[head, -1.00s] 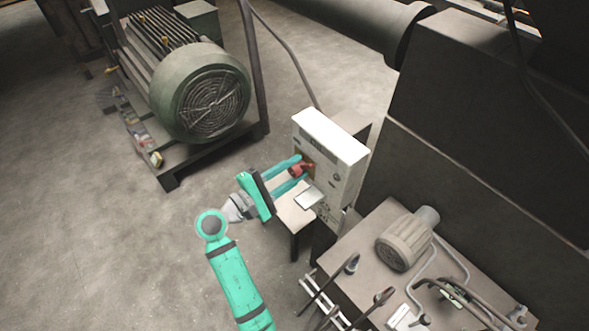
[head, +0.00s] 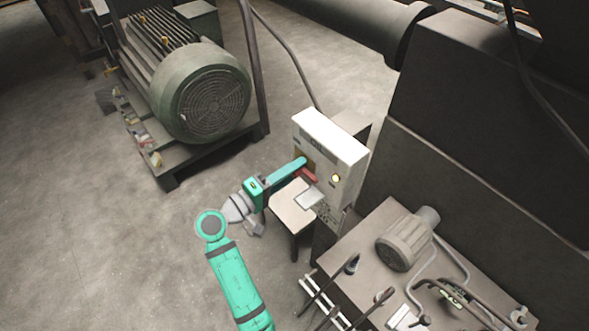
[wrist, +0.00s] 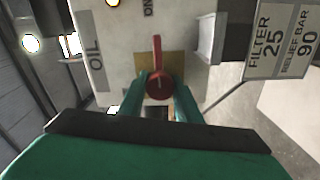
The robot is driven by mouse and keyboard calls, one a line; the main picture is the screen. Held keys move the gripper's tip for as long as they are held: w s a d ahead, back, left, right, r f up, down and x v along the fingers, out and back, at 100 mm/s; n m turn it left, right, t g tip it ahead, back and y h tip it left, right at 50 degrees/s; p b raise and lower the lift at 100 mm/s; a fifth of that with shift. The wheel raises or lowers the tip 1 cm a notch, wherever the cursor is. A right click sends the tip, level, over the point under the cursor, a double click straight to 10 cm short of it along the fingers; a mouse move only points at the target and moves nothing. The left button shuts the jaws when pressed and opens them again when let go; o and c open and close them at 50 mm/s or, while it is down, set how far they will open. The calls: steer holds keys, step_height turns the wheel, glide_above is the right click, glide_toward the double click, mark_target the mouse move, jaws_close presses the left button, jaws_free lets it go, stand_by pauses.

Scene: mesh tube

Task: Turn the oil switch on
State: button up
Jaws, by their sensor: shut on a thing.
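The oil switch is a red rotary handle (head: 305,175) on the front of a pale control box (head: 330,137). In the wrist view, the red handle (wrist: 157,72) points up the picture from a round hub, over a tan plate (wrist: 144,64). An "OIL" label (wrist: 96,60) is on the panel to its left. My gripper (head: 302,168) reaches the box front, rolled so that mainly one teal finger shows in the head view. In the wrist view its two fingers (wrist: 159,94) are shut on the switch hub, one on each side. A yellow lamp (head: 336,178) glows on the box.
A table with a motor (head: 401,240) and pipes stands at the lower right. A large green motor (head: 205,95) on a frame stands at the back left. The floor (head: 120,240) left of my arm is clear.

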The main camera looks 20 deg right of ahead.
steer(key=shift+m, duration=0.3)
steer(key=o, duration=1.1)
steer(key=shift+c, duration=0.2)
steer(key=v, duration=1.1)
steer(key=shift+w, duration=0.1)
